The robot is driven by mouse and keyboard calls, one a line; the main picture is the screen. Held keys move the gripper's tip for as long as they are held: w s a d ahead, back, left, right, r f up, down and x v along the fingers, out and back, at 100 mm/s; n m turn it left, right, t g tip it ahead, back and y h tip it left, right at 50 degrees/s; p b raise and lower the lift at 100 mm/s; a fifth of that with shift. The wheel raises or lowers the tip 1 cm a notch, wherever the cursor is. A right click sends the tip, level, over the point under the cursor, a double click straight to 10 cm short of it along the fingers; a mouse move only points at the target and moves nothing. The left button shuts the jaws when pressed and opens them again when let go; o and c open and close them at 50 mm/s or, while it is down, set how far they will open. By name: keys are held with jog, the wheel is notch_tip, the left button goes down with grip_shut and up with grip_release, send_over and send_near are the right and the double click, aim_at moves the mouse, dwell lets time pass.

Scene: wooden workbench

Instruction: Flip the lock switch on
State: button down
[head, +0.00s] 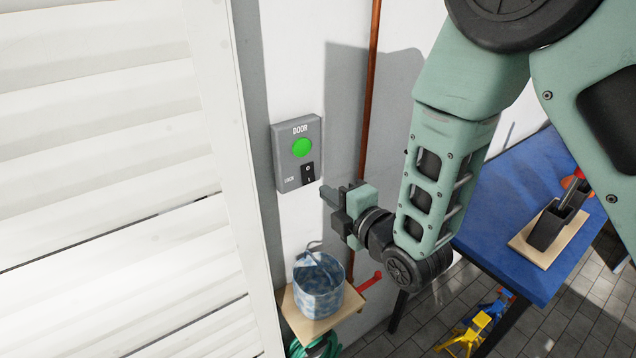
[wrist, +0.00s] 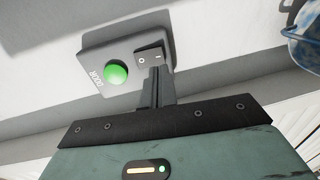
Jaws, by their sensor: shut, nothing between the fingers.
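A grey door control box (head: 284,160) is fixed to the wall, marked DOOR, with a round green button (head: 302,147). Below the button is the black lock switch (head: 308,173), a rocker marked 0 above and I below. Which side is pressed in is unclear. My gripper (head: 325,191) is shut and empty, just right of and below the switch. In the wrist view, the shut fingers (wrist: 157,72) point at the switch (wrist: 150,57) and overlap its edge near the I mark; I cannot tell whether they touch it. The box (wrist: 98,48) also shows there.
A white slatted shutter (head: 110,120) fills the left. A copper pipe (head: 370,90) runs down the wall right of the box. Below, a blue bucket (head: 318,287) stands on a small wooden shelf (head: 302,328). A blue table (head: 520,205) is at right.

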aim_at(310, 182)
jog(key=p+x, duration=0.2)
jog(key=x, duration=0.2)
jog(key=shift+w+a, duration=0.1)
jog(key=shift+f+b, duration=0.2)
jog(key=shift+b, duration=0.15)
jog(key=shift+w+a+f+b, duration=0.1)
jog(key=shift+f+b, duration=0.05)
jog(key=shift+b, duration=0.4)
jog(key=shift+r, duration=0.25)
jog(key=shift+f, duration=0.1)
